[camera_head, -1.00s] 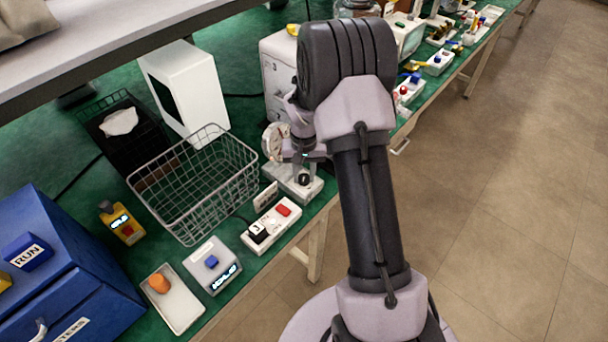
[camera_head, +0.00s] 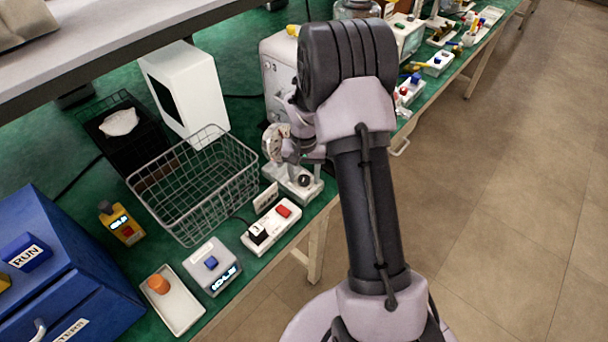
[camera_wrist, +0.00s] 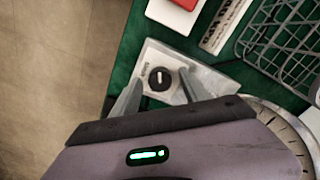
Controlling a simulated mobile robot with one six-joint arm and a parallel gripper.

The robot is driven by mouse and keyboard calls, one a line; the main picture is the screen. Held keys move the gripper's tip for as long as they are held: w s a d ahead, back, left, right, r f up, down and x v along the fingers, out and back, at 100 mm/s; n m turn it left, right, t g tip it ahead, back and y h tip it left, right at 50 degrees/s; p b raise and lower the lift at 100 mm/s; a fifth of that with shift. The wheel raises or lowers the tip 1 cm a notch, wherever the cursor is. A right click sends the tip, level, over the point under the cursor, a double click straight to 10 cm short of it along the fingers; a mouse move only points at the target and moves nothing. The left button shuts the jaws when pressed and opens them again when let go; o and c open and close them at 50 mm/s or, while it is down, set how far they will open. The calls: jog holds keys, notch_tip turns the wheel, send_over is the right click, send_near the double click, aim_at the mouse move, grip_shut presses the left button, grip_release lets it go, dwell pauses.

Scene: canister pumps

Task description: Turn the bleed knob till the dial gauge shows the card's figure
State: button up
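The bleed knob (camera_wrist: 160,78) is a round black knob with a pale pointer line, on a light grey base (camera_wrist: 215,80). It also shows in the head view (camera_head: 304,180). My gripper (camera_wrist: 161,76) is open, its two fingers apart on either side of the knob in the wrist view; whether they reach down to it I cannot tell. The dial gauge (camera_wrist: 283,128) is partly hidden by my gripper's body. In the head view the gauge (camera_head: 273,143) shows edge-on, and its reading cannot be made out. The card (camera_head: 266,197) stands near the base; its figure is unreadable.
A wire basket (camera_head: 195,185) stands left of the pump base. A white power strip (camera_head: 272,226) with a red switch lies in front. A grey scale (camera_head: 212,265) and a white tray (camera_head: 180,305) sit nearer. The bench edge is close on the right.

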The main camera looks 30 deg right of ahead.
aim_at(304, 178)
notch_tip(304, 178, up, 17)
jog(key=p, duration=0.6)
jog(key=shift+r, duration=0.2)
